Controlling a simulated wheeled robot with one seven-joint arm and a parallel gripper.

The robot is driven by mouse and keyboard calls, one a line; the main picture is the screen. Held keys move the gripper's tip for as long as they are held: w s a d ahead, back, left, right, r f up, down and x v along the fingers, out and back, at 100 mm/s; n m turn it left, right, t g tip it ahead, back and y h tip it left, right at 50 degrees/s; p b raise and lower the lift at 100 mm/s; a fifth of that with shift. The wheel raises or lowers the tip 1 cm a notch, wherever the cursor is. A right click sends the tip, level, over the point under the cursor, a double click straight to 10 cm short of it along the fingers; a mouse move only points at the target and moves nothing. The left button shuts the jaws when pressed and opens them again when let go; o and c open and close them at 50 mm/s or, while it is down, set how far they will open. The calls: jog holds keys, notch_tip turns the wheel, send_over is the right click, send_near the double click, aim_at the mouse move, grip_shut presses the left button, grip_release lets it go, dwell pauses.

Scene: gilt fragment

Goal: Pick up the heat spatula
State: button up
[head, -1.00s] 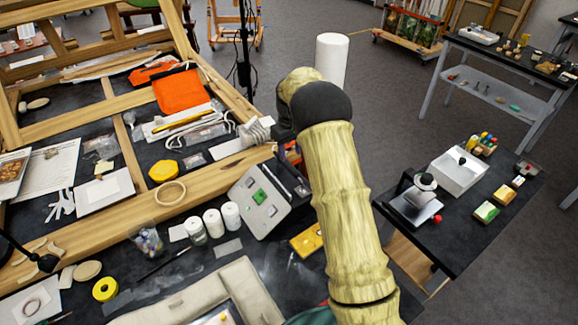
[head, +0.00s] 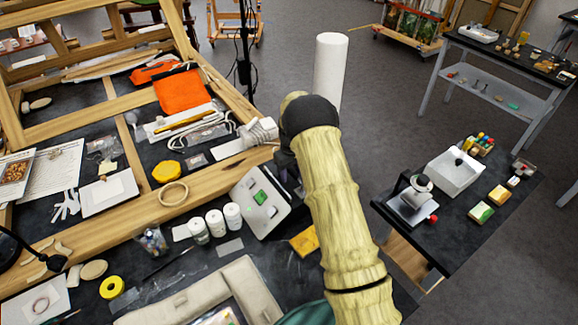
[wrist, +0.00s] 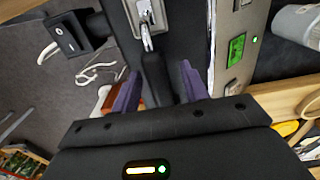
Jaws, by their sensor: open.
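What looks like the heat spatula, a black handle (wrist: 157,80) with a metal piece at its upper end, shows in the wrist view. My gripper (wrist: 160,72) is open, with one purple finger on each side of the handle. A gap shows between the handle and each finger. A grey control box (wrist: 232,50) with a green display stands just right of the fingers. In the head view the control box (head: 258,203) is on the dark table, and my arm hides the gripper's fingertips and the spatula.
A black switch block (wrist: 70,35) with white cable lies left of the fingers. Three white jars (head: 216,223), a yellow block (head: 304,241) and a wooden frame (head: 140,222) surround the box. A white cylinder (head: 330,72) stands behind my arm.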

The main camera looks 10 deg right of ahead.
jog(key=shift+f, duration=0.5)
grip_shut()
